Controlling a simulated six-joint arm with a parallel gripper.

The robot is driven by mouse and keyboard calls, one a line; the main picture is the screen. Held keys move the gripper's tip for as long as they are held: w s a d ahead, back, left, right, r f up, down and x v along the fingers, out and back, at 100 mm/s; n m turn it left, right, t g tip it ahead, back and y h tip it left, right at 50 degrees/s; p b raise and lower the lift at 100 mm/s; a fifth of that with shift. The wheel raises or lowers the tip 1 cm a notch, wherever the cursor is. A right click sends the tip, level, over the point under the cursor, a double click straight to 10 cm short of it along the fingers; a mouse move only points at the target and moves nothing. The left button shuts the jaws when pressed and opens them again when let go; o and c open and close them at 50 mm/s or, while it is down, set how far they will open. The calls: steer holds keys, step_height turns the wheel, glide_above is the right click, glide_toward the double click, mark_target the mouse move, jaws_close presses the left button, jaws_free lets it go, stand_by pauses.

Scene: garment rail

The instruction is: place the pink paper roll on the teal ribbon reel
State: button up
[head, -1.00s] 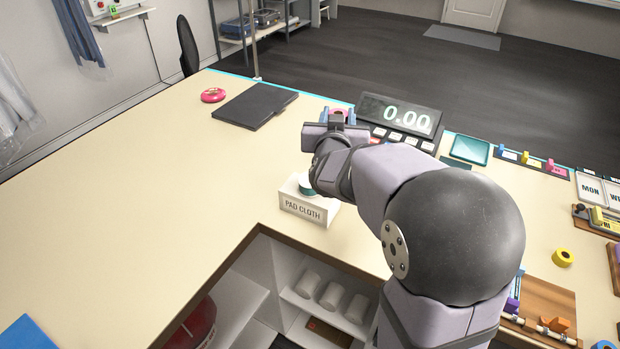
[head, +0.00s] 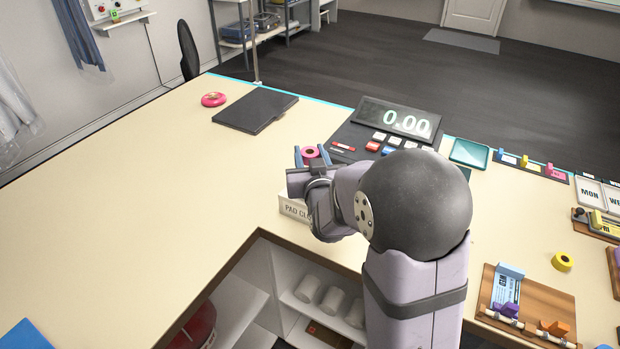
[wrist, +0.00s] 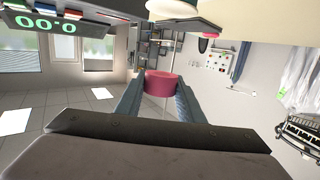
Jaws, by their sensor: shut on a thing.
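The pink paper roll (head: 310,152) is held between the blue fingers of my gripper (head: 311,158), above the counter near the checkout display. In the wrist view the roll (wrist: 160,84) sits between both fingertips, which touch its sides. The white box marked PAD CLOTH (head: 293,208) stands just below my gripper in the head view, partly covered by it. The teal ribbon reel is hidden behind my gripper and wrist in the head view. I cannot make it out for certain in the wrist view.
The display unit (head: 398,119) with its keys stands right of my gripper. A dark flat folder (head: 255,112) and a round pink object (head: 213,99) lie to the left. A yellow roll (head: 562,261) and a wooden board (head: 540,297) lie at right.

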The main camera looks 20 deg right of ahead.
steer(key=shift+f+p, duration=0.5)
steer(key=shift+f, duration=3.25)
steer(key=shift+f, duration=0.2)
steer(key=o, duration=1)
steer(key=shift+r, duration=0.15)
